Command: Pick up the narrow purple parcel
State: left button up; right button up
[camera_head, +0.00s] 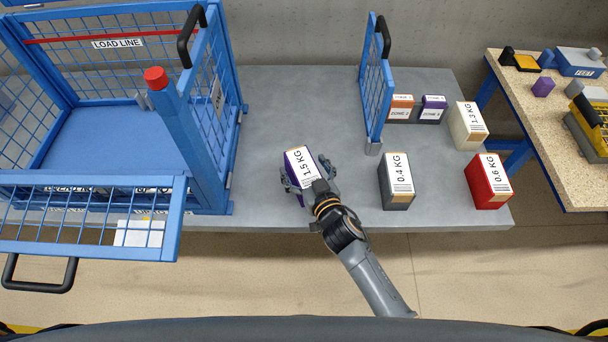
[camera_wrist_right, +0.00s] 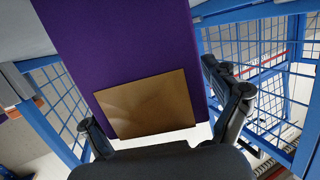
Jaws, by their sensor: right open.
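The narrow purple parcel (camera_head: 299,161) stands on the grey table with a white 1.5 KG label on top. My right gripper (camera_head: 308,176) is at its near end, with one finger on each side. In the right wrist view the purple parcel (camera_wrist_right: 125,45), with a brown patch, fills the space between the two open fingers (camera_wrist_right: 150,98). Whether the fingers touch its sides is not clear. The parcel's lower near part is hidden by the gripper in the head view. My left gripper is not in view.
A blue mesh cage (camera_head: 205,150) with a lowered front flap stands left. Right of the parcel are a dark grey 0.4 KG box (camera_head: 397,181), a red box (camera_head: 488,181) and a cream box (camera_head: 467,126). A blue mesh divider (camera_head: 375,85) stands behind. The table between cage and parcel is clear.

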jog(key=c, duration=1.7)
jog(key=shift+w+r, duration=0.15)
jog(key=shift+r, duration=0.2)
